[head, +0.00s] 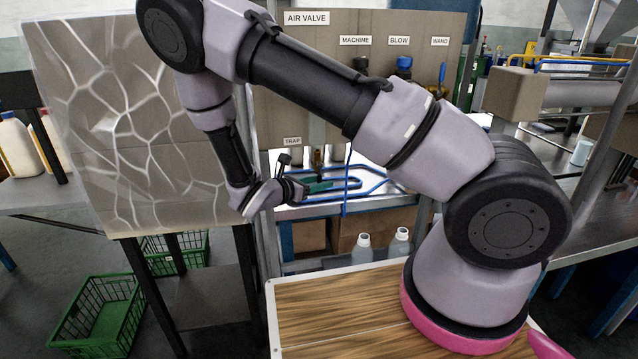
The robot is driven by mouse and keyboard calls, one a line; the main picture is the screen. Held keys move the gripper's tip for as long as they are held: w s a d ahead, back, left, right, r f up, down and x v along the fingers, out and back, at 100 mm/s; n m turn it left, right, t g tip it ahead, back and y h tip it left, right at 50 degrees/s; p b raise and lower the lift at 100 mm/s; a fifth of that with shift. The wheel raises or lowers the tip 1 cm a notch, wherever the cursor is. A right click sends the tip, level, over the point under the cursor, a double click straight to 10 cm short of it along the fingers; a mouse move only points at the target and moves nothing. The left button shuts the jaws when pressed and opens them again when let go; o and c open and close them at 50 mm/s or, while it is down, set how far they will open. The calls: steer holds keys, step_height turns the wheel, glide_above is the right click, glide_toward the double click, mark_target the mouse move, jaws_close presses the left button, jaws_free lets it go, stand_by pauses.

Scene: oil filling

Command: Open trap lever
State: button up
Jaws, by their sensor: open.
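The TRAP label (292,141) is on the lower part of the tan valve panel (290,100). A small brass-coloured fitting (318,158) shows just below and right of that label. I cannot make out the trap lever itself clearly; it is small and partly behind my gripper.
The panel also has AIR VALVE, MACHINE, BLOW and WAND labels; a blue valve (403,65) sits under BLOW. Two pale bottles (363,250) stand below the bench. A patterned board (130,125) stands left, with green crates (100,312) on the floor. My arm covers the panel's middle.

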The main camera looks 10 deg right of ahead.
steer(key=v, duration=1)
steer(key=shift+s+a, duration=0.2)
steer(key=shift+a, duration=0.1)
steer(key=shift+r, duration=0.15)
steer(key=s+d+r+m+g+y, duration=0.2)
steer(key=d+r+m+g+y, duration=0.2)
steer(key=d+r+m, duration=0.25)
steer(key=s+d+r+m+g+y, duration=0.3)
steer(key=d+r+m+g, duration=0.2)
steer(key=r+m, duration=0.3)
steer(key=s+d+r+m+t+y, duration=0.2)
steer(key=s+r+m+t+y, duration=0.1)
steer(key=r+m, duration=0.4)
steer(key=s+d+r+m+t+y, duration=0.3)
steer(key=s+r+m, duration=0.4)
steer(key=r, duration=0.5)
steer(key=shift+s+d+r+t+y, duration=0.2)
steer(key=shift+s+t+y, duration=0.05)
steer(key=shift+t+y, duration=0.6)
